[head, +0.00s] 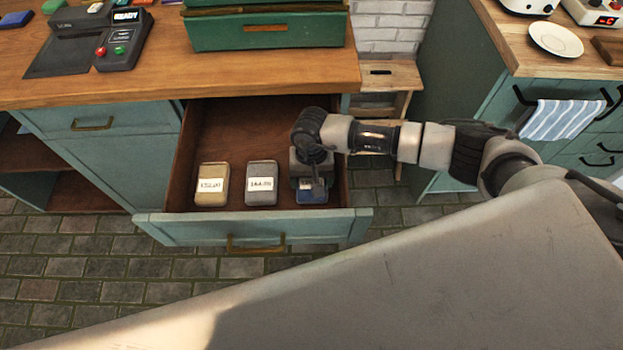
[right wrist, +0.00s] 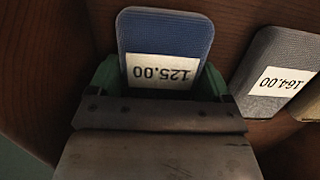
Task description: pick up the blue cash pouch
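The blue cash pouch (right wrist: 165,35) lies in the open drawer, with a white label reading 125.00. In the head view its label end (head: 312,196) shows below my right gripper (head: 309,180), which reaches down over it and hides the rest. In the right wrist view the green fingers of my right gripper (right wrist: 160,84) stand apart, one on each side of the pouch's near end. They look open, very close to its sides; I cannot tell whether they touch it. My left gripper is not in view.
A grey pouch (head: 261,175) and a tan pouch (head: 212,176) lie to the left in the same drawer (head: 250,120). The drawer front (head: 190,228) and side walls bound the space. The counter (head: 160,60) overhangs the drawer's back and bears a green box (head: 265,32).

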